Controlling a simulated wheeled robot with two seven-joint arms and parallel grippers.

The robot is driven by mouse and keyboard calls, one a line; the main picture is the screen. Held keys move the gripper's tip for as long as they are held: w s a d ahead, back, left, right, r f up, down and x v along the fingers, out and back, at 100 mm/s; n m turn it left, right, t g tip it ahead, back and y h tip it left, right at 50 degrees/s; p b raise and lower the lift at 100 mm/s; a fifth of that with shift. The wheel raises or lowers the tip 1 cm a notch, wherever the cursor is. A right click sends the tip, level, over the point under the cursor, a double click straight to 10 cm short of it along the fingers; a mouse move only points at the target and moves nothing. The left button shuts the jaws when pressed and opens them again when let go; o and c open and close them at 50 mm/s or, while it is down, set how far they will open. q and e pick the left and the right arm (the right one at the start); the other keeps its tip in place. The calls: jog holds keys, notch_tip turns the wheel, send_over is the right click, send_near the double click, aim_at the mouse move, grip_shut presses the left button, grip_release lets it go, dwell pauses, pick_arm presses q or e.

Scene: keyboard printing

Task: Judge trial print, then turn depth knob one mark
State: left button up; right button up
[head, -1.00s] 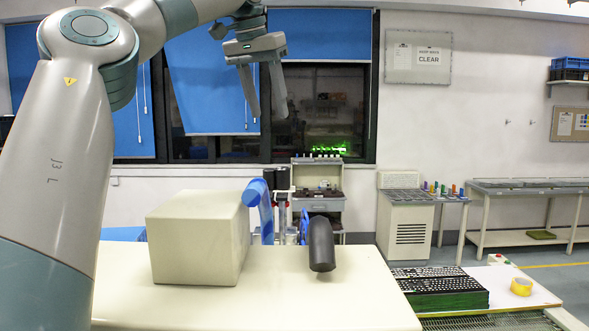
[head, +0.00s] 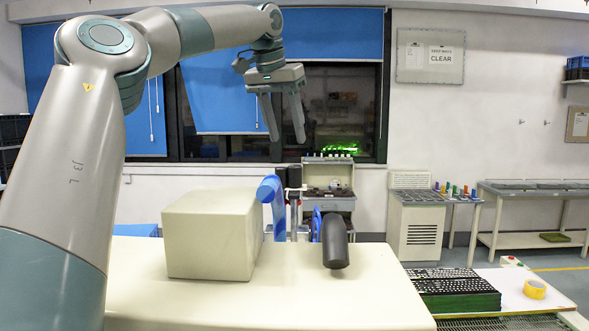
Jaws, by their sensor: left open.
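My left gripper (head: 286,138) hangs in the air in front of the window, fingers down, open and empty. It is above a cream machine top (head: 270,300) that carries a cream box (head: 212,236). A black cylinder (head: 335,242) and a blue curved part (head: 272,195) show at the right of the box, below the gripper and apart from it. I cannot pick out a depth knob or its marks. Stacked dark keyboards (head: 455,292) with light key dots lie at the lower right; no print can be judged at this size. My right gripper is not in view.
A yellow tape roll (head: 535,289) lies on the white table at right. A grey cart (head: 328,200) stands behind the machine. A cream cabinet (head: 416,225) and a grey bench (head: 535,195) stand along the back wall. The front of the machine top is clear.

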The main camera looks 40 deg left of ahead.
aim_at(294, 166)
pick_arm(q)
jog(key=p+x, duration=0.1)
jog(key=x, duration=0.8)
jog(key=shift+w+f+p, duration=0.15)
jog(key=shift+f+p, duration=0.1)
jog(key=shift+p, duration=0.15)
jog(key=shift+w+f, duration=0.2)
jog(key=shift+f, duration=0.3)
jog(key=shift+c, duration=0.6)
jog(key=c, duration=0.9)
